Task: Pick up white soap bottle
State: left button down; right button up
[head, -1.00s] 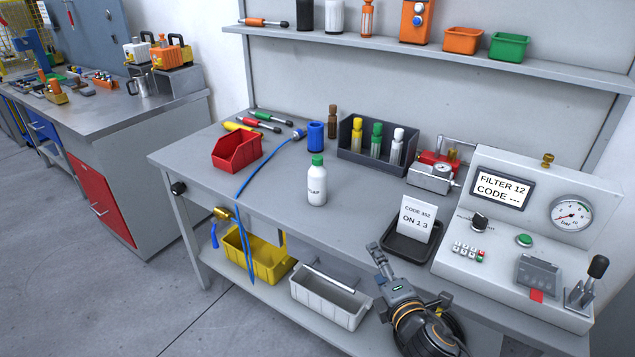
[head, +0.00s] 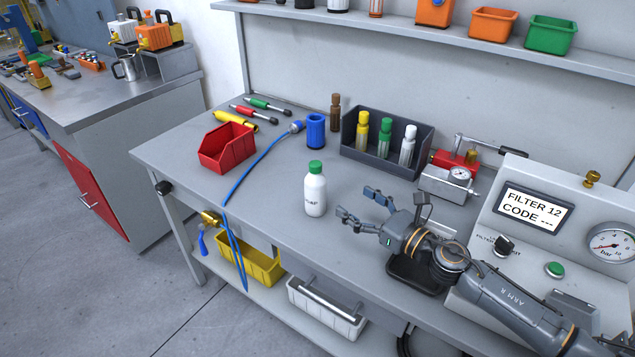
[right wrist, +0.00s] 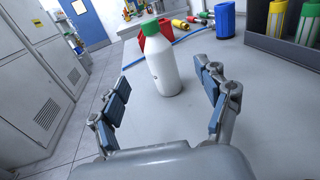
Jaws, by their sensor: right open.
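The white soap bottle (head: 315,193) with a green cap stands upright on the workbench (head: 262,205), near its front edge. My right gripper (head: 357,206) is open and empty, just to the right of the bottle, its fingers pointing toward it. In the right wrist view the bottle (right wrist: 162,62) stands ahead of and between the two spread fingers (right wrist: 162,95), apart from both. My left gripper is not in view.
A red bin (head: 228,146), a blue cylinder (head: 315,131) and a blue hose (head: 258,165) lie left of and behind the bottle. A dark tray (head: 345,150) with several small bottles stands behind. The test panel (head: 520,235) is at the right.

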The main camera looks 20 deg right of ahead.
aim_at(323, 185)
jog(key=x, duration=0.1)
jog(key=p+x, duration=0.1)
jog(key=x, duration=0.2)
jog(key=shift+w+a+r, duration=0.1)
jog(key=shift+a+r, duration=0.25)
jog(key=shift+a, duration=0.05)
jog(key=shift+p+x, duration=0.3)
jog(key=shift+x, duration=0.8)
jog(key=shift+w+f, duration=0.25)
jog(key=shift+w, duration=0.05)
jog(key=shift+w+a, duration=0.35)
jog(key=shift+w, duration=0.15)
jog(key=x, duration=0.3)
jog(key=shift+w+a+f+p, duration=0.2)
jog(key=shift+w+f+p, duration=0.05)
jog(key=shift+f+p, duration=0.15)
jog(key=shift+w+a, duration=0.1)
jog(key=shift+w, duration=0.1)
jog(key=shift+c, duration=0.7)
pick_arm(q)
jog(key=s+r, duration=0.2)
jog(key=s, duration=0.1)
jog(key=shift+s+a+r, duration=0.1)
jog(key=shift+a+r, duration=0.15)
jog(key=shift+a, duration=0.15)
pick_arm(e)
jog(key=shift+r, duration=0.1)
jog(key=c, duration=1.4)
